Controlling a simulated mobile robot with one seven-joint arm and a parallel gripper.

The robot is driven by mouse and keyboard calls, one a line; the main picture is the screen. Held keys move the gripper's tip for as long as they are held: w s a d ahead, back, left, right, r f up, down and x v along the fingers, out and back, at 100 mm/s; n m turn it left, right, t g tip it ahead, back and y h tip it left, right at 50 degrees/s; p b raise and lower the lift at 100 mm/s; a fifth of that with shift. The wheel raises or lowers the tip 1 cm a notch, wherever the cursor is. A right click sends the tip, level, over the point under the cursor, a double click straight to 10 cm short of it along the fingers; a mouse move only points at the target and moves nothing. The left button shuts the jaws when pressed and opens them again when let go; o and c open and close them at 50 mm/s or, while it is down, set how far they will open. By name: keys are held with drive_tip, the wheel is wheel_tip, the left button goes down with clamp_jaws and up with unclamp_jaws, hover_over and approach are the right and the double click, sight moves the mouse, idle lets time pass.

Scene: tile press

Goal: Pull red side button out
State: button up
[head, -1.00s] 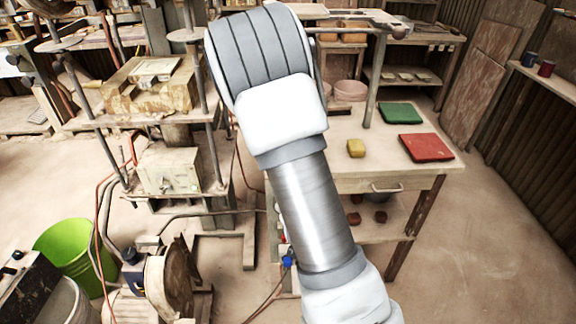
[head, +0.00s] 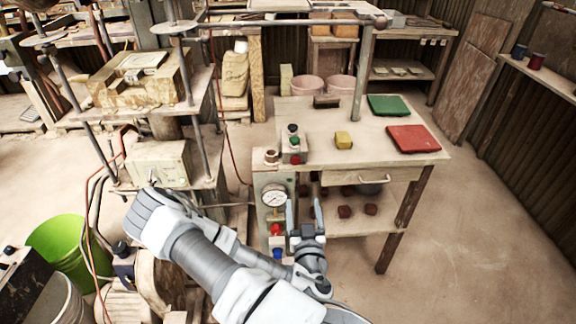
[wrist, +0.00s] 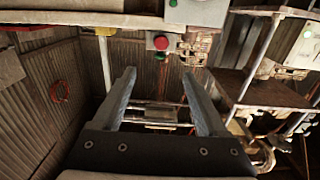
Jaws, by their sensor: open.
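A red side button (head: 277,229) sits on the front of a pale control box, below a round gauge (head: 274,196) and above a blue knob (head: 278,253). My gripper (head: 304,212) is just right of the red button in the head view, open and empty, with its fingers pointing up. In the wrist view my open fingers (wrist: 159,76) have nothing between their tips. A red button (wrist: 161,42) on a grey box shows just beyond them, apart from the fingers. I cannot tell for sure that it is the same button.
A small box (head: 294,149) with green and red buttons stands on the table's left end. A yellow block (head: 344,140), a green tile (head: 389,106) and a red tile (head: 413,139) lie on the table. The press (head: 155,165) stands left. The floor right of the table is clear.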

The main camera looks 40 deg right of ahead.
drive_tip(key=w+b, duration=0.1)
drive_tip(key=b, duration=0.6)
approach(296, 161)
drive_tip(key=x, duration=0.8)
drive_tip(key=shift+w+d, duration=0.1)
drive_tip(key=shift+w, duration=0.05)
drive_tip(key=shift+c, duration=0.2)
clamp_jaws()
idle(0.8)
